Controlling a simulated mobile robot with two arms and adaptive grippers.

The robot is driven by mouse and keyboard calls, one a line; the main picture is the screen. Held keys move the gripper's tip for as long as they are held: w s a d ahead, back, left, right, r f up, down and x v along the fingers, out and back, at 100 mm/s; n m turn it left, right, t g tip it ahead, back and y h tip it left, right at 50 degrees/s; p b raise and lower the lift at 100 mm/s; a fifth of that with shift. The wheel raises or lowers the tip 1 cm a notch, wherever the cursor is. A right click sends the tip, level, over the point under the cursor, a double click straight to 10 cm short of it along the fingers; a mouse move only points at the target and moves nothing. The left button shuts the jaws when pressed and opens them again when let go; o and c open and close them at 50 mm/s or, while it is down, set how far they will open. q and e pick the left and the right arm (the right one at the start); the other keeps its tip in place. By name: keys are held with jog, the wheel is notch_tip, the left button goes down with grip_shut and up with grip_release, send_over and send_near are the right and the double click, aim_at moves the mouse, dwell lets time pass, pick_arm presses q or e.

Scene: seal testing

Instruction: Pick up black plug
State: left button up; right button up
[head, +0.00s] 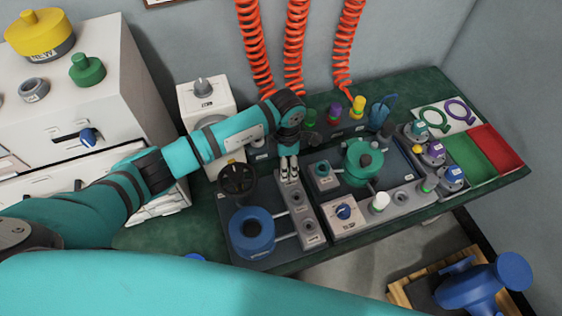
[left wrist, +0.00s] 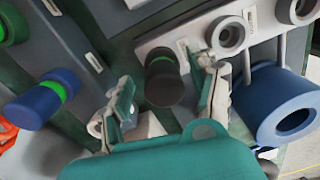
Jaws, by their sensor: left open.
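The fingers are open and hold nothing. In the head view my left gripper (head: 289,177) points down at the far end of the grey socket strip (head: 309,230), and it hides the plug there. My right gripper is not in view.
A blue ring-shaped part (head: 252,232) stands left of the strip, and a black handwheel (head: 237,179) is beside the gripper. A green valve body (head: 362,160) is to the right. A blue plug (left wrist: 45,100) with a green band shows in the left wrist view.

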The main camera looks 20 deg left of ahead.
pick_arm(q)
jog(key=shift+f, duration=0.35)
jog(key=shift+s+d+r, duration=0.15)
jog(key=shift+s+r, duration=0.05)
jog(key=shift+r, duration=0.05)
jog(key=shift+c, duration=0.5)
jog(key=shift+w, duration=0.1)
grip_shut()
